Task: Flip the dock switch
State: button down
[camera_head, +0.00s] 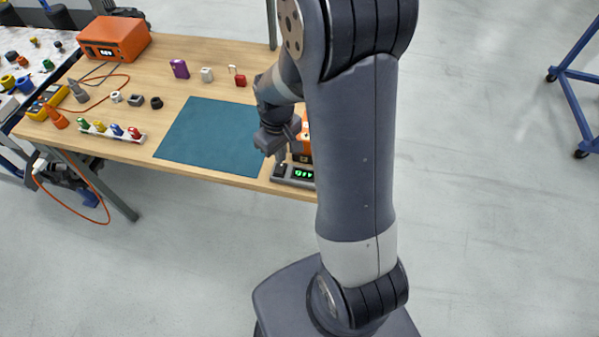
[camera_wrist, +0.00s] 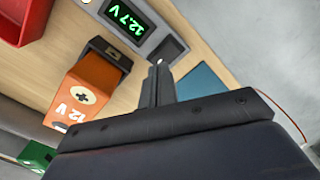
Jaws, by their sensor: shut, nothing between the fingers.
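The dock (camera_wrist: 152,42) is a grey unit at the table's front edge. It also shows in the head view (camera_head: 279,176), partly behind my arm. Its display (camera_wrist: 126,20) is lit green and reads 12.7 V in the wrist view. A dark switch recess (camera_wrist: 172,48) sits beside the display. An orange battery (camera_wrist: 92,80) marked 12 V stands at the dock's dark terminal block. My gripper (camera_wrist: 158,68) is shut and empty, its fingertips right at the switch recess. I cannot tell whether they touch it. My gripper also shows in the head view (camera_head: 280,158).
A teal mat (camera_head: 210,135) lies left of the dock. Small parts, a rack of coloured pieces (camera_head: 110,132) and an orange device (camera_head: 114,38) stand farther left. A red bin (camera_wrist: 20,18) and a green object (camera_wrist: 37,155) show in the wrist view.

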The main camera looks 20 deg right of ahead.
notch_tip(320, 180, up, 5)
jog(key=p, duration=0.3)
jog(key=shift+f, duration=0.2)
jog(key=shift+f, duration=0.15)
notch_tip(320, 180, down, 7)
jog(key=b, duration=0.5)
jog(key=shift+r, duration=0.25)
jog(key=shift+r, duration=0.15)
